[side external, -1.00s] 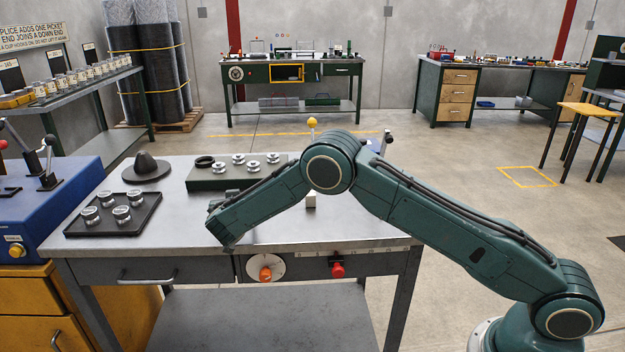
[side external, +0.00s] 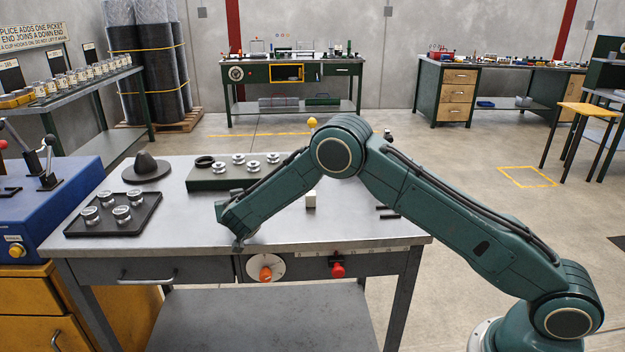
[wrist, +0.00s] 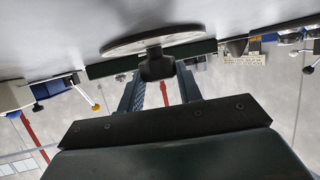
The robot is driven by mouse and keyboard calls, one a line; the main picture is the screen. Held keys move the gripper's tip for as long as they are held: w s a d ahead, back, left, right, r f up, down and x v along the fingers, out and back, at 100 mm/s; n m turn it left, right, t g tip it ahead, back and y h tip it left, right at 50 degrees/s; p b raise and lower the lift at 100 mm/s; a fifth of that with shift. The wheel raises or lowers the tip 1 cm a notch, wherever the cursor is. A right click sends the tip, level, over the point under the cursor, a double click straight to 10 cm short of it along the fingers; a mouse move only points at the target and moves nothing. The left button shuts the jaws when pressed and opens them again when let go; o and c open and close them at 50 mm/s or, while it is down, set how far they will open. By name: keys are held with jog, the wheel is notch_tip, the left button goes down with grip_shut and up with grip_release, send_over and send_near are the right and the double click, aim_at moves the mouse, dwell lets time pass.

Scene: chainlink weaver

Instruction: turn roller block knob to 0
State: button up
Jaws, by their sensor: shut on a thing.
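In the wrist view, which looks upside down, the two fingers of my gripper (wrist: 160,88) reach to a dark knob (wrist: 156,66) and are shut on it. The knob stands on a flat round grey disc (wrist: 118,43), seen nearly edge-on. In the side view my gripper (side external: 238,241) points down near the table's front edge. The arm hides the held knob there, so its pointer and number cannot be read. The dark green block with silver rollers (side external: 213,178) lies at the back of the table. A white dial with an orange knob (side external: 265,273) is on the table front.
A red knob (side external: 337,269) sits right of the orange one. A black tray with silver pieces (side external: 135,224) and a dark hat-shaped piece (side external: 147,166) are at left.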

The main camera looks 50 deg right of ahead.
jog(key=o, duration=1)
jog(key=shift+s+a, duration=0.1)
jog(key=v, duration=1.3)
jog(key=shift+s+a+r, duration=0.15)
jog(key=shift+s+r, duration=0.05)
jog(key=shift+r, duration=0.05)
